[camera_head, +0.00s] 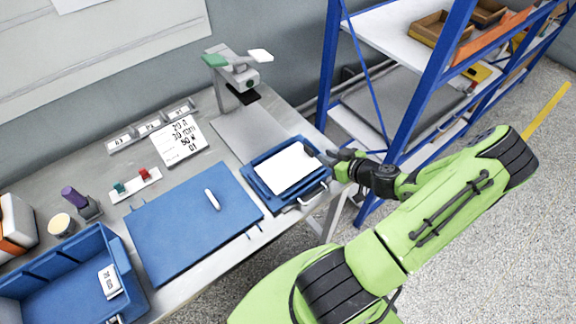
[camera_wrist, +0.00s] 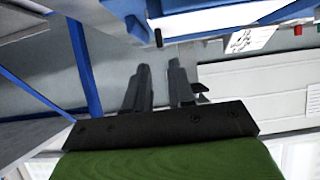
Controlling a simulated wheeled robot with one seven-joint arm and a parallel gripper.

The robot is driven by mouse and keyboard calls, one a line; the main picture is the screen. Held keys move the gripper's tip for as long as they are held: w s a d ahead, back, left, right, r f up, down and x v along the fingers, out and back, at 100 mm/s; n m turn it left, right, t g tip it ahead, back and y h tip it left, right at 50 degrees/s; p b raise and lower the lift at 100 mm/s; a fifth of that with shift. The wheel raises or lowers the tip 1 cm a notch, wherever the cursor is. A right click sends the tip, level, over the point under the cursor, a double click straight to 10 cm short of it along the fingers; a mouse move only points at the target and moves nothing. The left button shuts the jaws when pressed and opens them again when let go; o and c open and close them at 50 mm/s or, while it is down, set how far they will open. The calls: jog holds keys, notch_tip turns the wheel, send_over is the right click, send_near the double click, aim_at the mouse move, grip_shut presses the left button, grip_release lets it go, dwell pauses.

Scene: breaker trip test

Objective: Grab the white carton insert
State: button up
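A flat white rectangular piece, which looks like the white carton insert (camera_head: 289,168), lies in a blue tray (camera_head: 259,187) with a metal handle, at the right end of the bench. My gripper (camera_head: 338,156) is just right of the tray's right edge, apart from the white piece. In the wrist view my gripper (camera_wrist: 160,78) has its two fingers apart with nothing between them. Blue tray-like parts and a white strip show at the top of that view; I cannot tell if the strip is the insert.
A grey test stand (camera_head: 240,78) stands behind the tray. A blue bin (camera_head: 60,285) is at the front left. A blue-framed shelf (camera_head: 425,95) rises behind my arm.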

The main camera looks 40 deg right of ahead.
aim_at(311, 150)
jog(key=x, duration=0.7)
jog(key=shift+w+f, duration=0.1)
jog(key=shift+w, duration=0.15)
grip_shut()
